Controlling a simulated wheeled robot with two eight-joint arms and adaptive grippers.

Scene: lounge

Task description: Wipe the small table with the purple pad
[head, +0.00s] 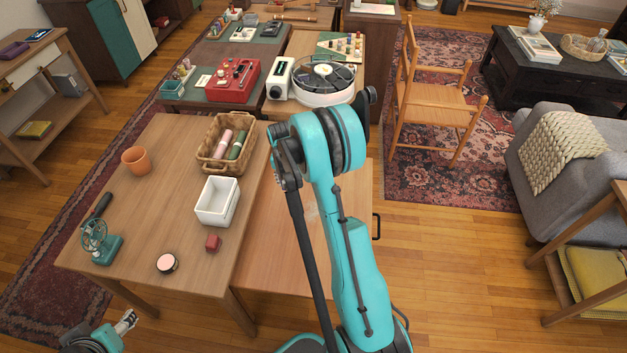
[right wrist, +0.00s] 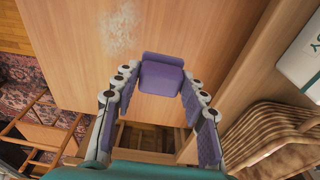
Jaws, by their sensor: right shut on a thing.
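The small table (head: 275,250) is light wood and stands against the right side of the larger table. A pale, speckled smudge (head: 312,212) lies on its top and shows in the right wrist view (right wrist: 122,28) up and left of the pad. My right gripper (right wrist: 160,85) is shut on the purple pad (right wrist: 162,72), over the small table's wood; I cannot tell whether the pad touches it. In the head view my right arm hides this gripper and the pad. My left gripper (head: 126,323) is at the bottom left, away from the table, its fingers too small to read.
A turntable device (head: 325,92) stands behind. A wooden chair (head: 436,100) is at the right.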

